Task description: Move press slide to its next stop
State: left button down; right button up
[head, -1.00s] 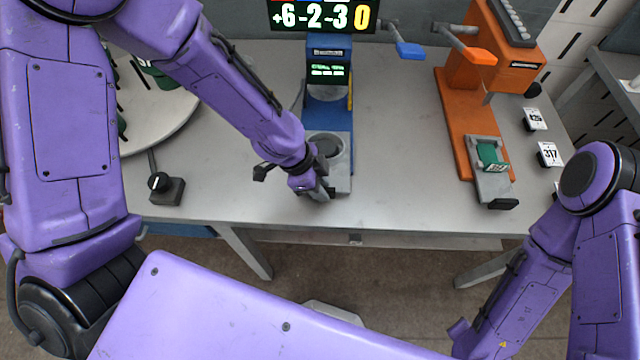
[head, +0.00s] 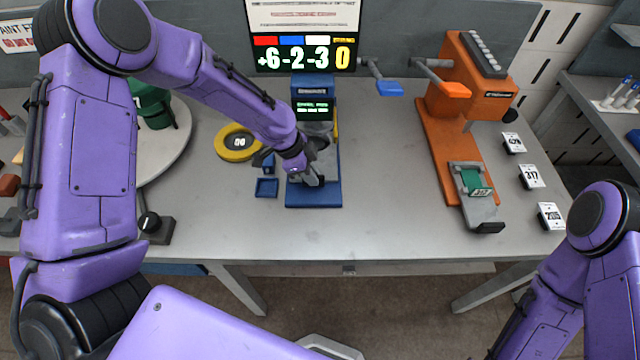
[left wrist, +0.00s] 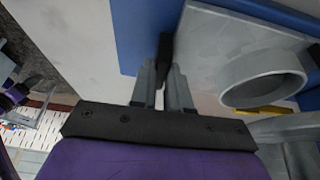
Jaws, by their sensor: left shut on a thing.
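The blue press (head: 312,87) stands at the back middle of the table, with a small green-lit display. Its grey slide plate (left wrist: 207,52) carries a round grey cup (left wrist: 262,82) in the left wrist view. A black handle (left wrist: 165,48) sticks out from the slide's edge. My left gripper (left wrist: 163,80) is shut on this handle, with its fingers on either side. In the head view my left gripper (head: 312,178) is over the blue press base and hides most of the slide. My right gripper is outside both views.
An orange press (head: 450,110) with a green block (head: 476,183) stands to the right. A yellow ring (head: 237,155) and small blue tray (head: 267,187) lie left of the blue press. A black knob box (head: 153,227) is near the front edge. A sign (head: 305,58) reads "+6-2-3 0".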

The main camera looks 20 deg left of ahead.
pick_arm(q)
jog(key=c, duration=1.1)
grip_release()
jog(key=b+v, duration=0.1)
jog(key=v, duration=0.9)
jog(key=shift+r+b, duration=0.25)
jog(key=shift+b, duration=0.15)
